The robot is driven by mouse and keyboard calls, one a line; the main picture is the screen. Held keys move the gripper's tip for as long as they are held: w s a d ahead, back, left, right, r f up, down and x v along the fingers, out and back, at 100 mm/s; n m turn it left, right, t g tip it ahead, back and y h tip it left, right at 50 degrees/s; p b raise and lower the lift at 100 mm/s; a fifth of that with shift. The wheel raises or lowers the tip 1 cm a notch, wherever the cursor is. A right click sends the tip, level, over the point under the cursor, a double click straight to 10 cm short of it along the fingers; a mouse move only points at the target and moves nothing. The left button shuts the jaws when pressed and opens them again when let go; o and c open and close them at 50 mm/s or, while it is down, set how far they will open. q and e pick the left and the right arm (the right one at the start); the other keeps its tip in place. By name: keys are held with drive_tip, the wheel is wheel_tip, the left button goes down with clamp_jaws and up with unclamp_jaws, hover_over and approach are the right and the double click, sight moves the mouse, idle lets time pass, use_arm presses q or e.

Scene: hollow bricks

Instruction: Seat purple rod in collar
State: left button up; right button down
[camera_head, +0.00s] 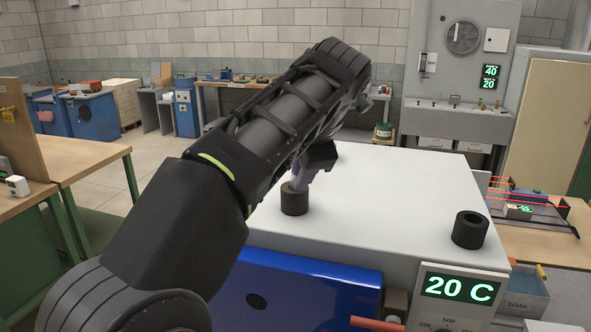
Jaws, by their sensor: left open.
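A purple rod (301,177) shows just below my left gripper (312,166). Its lower end meets the top of a dark hollow collar (294,201) on the white bench top (385,200). The rod looks slightly tilted, and I cannot tell how deep it sits in the collar. My left gripper is open at the rod's upper part, and my arm and gripper hide the rod's top. A second dark hollow collar (470,230) stands upright at the right of the bench top, its bore empty as far as I see. My right gripper is out of view.
Below the bench top are a blue panel (290,285) and a "20 C" display (459,287). A side bench at right holds a fixture with red beams (530,208). A wooden table (85,170) stands at left. The bench top between the collars is clear.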

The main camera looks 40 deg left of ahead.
use_arm(q)
drive_tip(key=shift+c, duration=0.3)
clamp_jaws()
idle(0.5)
